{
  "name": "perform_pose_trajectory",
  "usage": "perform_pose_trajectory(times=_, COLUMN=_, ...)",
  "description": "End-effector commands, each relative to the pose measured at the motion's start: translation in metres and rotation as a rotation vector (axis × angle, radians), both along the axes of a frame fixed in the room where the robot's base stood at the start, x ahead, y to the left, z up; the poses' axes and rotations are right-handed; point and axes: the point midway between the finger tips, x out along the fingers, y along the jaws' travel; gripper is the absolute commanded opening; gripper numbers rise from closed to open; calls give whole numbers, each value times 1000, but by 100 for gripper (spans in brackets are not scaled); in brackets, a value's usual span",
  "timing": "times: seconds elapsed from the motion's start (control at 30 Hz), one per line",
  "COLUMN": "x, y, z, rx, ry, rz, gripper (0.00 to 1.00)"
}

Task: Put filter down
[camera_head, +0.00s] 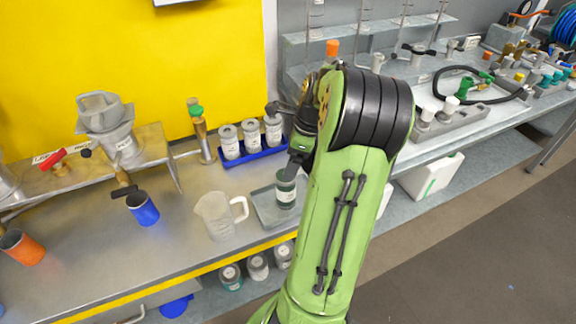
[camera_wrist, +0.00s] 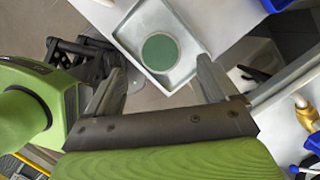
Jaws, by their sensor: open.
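The filter (camera_head: 286,190) is a small dark green cylinder with a pale label. It stands upright on a shallow grey tray (camera_head: 262,209) on the metal bench. In the wrist view the filter (camera_wrist: 160,53) shows as a green disc inside the tray (camera_wrist: 137,20). My gripper (camera_wrist: 160,84) is open and empty, its two fingers spread apart with the filter showing between and beyond them. In the head view my gripper (camera_head: 296,164) is at the filter's upper side, partly hidden by my arm. I cannot tell whether a finger touches the filter.
A clear jug (camera_head: 218,216) stands left of the tray. A blue rack (camera_head: 254,155) with grey labelled canisters is behind it. A blue cup (camera_head: 143,209) and an orange cup (camera_head: 24,248) are further left. Bare bench lies between the jug and the blue cup.

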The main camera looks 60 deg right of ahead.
Motion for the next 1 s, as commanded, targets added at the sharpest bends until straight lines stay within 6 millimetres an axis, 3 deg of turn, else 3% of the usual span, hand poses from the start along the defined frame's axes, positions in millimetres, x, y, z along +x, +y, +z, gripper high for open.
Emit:
perform_pose_trajectory(times=0.03, x=-4, y=-3, z=21, rx=-4, ry=-1, rz=-4, gripper=87)
perform_pose_trajectory(times=0.2, x=-13, y=-7, z=54, rx=-2, ry=-1, rz=-2, gripper=87)
perform_pose_trajectory(times=0.57, x=-11, y=-1, z=65, rx=-14, ry=4, rz=39, gripper=87)
perform_pose_trajectory(times=0.67, x=7, y=33, z=78, rx=-91, ry=17, rz=238, gripper=87)
perform_pose_trajectory(times=0.8, x=30, y=116, z=104, rx=-277, ry=30, rz=735, gripper=87)
perform_pose_trajectory(times=0.9, x=27, y=179, z=119, rx=-424, ry=19, rz=1130, gripper=87)
perform_pose_trajectory(times=1.0, x=8, y=237, z=130, rx=-586, ry=-20, rz=1552, gripper=87)
